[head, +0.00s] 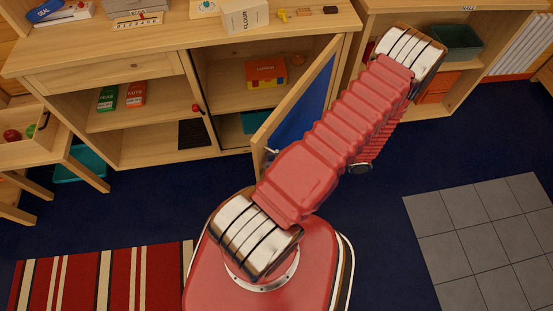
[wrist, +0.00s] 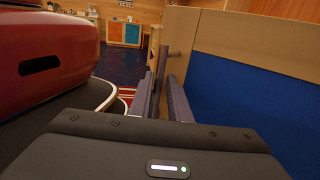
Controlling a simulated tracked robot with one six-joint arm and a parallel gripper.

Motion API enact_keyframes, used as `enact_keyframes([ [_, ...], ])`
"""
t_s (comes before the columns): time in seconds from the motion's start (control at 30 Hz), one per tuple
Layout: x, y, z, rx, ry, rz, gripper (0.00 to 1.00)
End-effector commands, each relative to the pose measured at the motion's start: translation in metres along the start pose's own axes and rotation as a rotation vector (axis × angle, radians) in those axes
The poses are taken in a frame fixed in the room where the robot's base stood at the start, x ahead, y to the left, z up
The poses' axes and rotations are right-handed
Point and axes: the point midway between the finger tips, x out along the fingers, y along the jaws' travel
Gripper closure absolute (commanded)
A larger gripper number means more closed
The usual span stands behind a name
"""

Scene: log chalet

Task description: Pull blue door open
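The blue door (head: 303,107) has a wooden frame around a blue panel. In the head view it stands swung well out from the cabinet front, and my arm hides part of it. Its blue panel (wrist: 262,95) and pale frame fill the right of the wrist view. A thin dark handle (wrist: 163,62) rises by the door's edge. My gripper (wrist: 164,88) has its two grey fingers close together, one on each side of the handle, and looks shut on it. In the head view my arm hides the gripper.
The cabinet opening behind the door shows an orange lunch box (head: 266,74) on a shelf. A red-and-cream striped rug (head: 100,275) lies at the left, and grey tiles (head: 480,235) at the right. My red base is close at the wrist view's left.

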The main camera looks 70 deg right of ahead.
Motion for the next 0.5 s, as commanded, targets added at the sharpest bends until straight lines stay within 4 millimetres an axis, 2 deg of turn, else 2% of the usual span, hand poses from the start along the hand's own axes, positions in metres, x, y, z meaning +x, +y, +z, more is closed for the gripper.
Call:
enact_keyframes([
  [0.27, -0.012, 0.001, -0.001, -0.001, 0.001, 0.0, 0.83],
  [0.5, -0.049, 0.0, -0.001, -0.001, 0.001, -0.003, 0.83],
])
